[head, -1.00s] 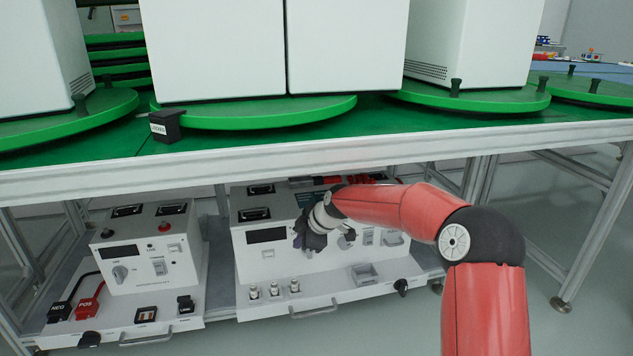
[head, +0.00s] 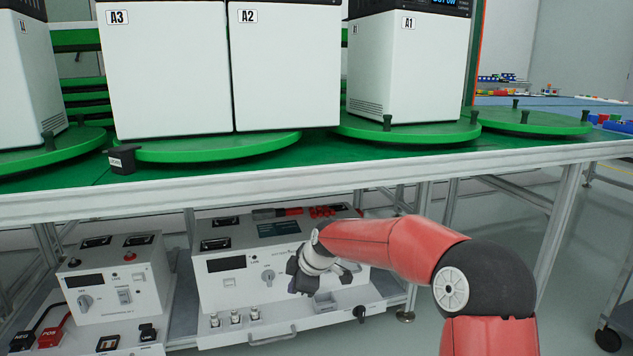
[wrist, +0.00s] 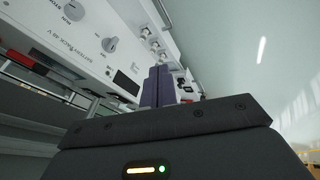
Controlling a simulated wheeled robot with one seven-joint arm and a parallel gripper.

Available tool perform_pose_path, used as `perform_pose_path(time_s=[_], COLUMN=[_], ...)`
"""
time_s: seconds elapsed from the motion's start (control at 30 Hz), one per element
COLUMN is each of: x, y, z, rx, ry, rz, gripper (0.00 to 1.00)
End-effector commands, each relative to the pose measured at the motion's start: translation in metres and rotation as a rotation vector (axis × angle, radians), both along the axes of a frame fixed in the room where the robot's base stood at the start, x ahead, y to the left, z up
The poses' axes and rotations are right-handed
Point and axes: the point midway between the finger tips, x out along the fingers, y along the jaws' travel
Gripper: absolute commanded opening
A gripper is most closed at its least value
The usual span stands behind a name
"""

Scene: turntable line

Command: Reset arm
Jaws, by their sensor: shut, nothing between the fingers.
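My gripper (head: 303,284) is at the end of my bent red arm in the head view. It is in front of the larger white instrument box (head: 233,262) under the bench and hides part of its front. In the wrist view my gripper's dark fingers (wrist: 158,85) stand together, shut with nothing between them. The instrument panel (wrist: 90,35) fills the upper left of the wrist view, with knobs and a display. I cannot tell the exact gap between the fingers and the panel.
A green-topped bench (head: 240,183) carries green turntables (head: 215,146) with white units (head: 165,70) above my arm. A smaller white box (head: 115,285) is at the lower left, with red and black connectors in front. The floor at right is open, with a wheeled cart (head: 612,330) at the edge.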

Motion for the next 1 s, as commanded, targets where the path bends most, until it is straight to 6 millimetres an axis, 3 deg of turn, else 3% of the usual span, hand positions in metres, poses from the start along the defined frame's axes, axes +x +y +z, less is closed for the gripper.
perform_pose_path(time_s=[0.27, 0.37, 0.5, 0.7, 0.8, 1.0], x=[-0.052, -0.083, -0.141, -0.230, -0.270, -0.329], y=[-0.033, -0.056, -0.095, -0.148, -0.168, -0.193], z=[0.037, 0.055, 0.081, 0.103, 0.104, 0.096], rx=[-0.059, -0.075, -0.070, 0.022, 0.091, 0.224], ry=[0.045, 0.064, 0.089, 0.120, 0.139, 0.181], rz=[-0.198, -0.327, -0.574, -0.944, -1.102, -1.330], gripper=[0.00, 0.00, 0.00, 0.00, 0.00, 0.00])
